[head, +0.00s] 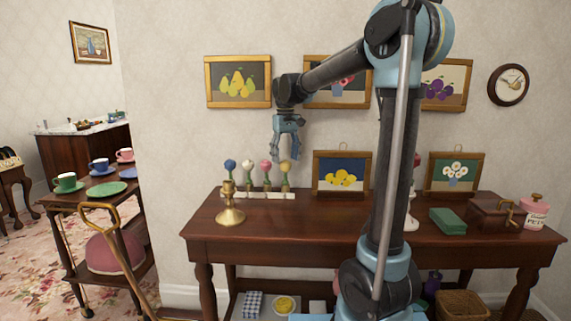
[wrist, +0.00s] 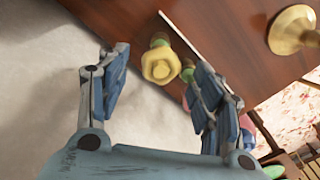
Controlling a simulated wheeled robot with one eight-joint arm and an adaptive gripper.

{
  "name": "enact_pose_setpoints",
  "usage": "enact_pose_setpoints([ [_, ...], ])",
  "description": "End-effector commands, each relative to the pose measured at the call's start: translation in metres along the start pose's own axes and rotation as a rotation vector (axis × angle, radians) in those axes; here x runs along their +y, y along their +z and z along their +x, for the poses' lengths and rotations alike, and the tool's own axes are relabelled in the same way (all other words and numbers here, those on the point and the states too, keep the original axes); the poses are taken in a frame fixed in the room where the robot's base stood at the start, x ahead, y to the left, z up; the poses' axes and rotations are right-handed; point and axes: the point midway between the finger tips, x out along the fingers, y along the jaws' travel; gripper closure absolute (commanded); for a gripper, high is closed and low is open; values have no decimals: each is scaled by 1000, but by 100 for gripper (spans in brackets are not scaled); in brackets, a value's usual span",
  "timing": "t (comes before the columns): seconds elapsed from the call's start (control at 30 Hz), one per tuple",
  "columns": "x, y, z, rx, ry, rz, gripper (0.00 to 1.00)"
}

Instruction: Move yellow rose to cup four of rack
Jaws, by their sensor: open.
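The yellow rose (head: 285,166) stands upright at the right end of a pale rack (head: 258,195) on the wooden table. Blue (head: 230,164), white (head: 248,164) and pink (head: 266,165) flowers stand to its left in the same rack. My gripper (head: 286,155) is open and empty, pointing down just above the yellow rose. In the wrist view, the yellow rose (wrist: 160,66) shows between the two open fingers, apart from both. The cups' details are too small to tell.
A brass candlestick (head: 230,208) stands in front of the rack's left end. A framed picture of yellow fruit (head: 341,174) leans against the wall right of the rack. A green block (head: 448,220) and wooden box (head: 494,214) lie further right. The table's front middle is clear.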

Motion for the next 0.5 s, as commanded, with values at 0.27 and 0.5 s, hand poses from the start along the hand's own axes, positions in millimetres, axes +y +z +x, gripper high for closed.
enact_pose_setpoints([
  [0.27,0,0,-53,0,0,0,40],
  [0.5,0,-1,-83,-1,0,0,40],
])
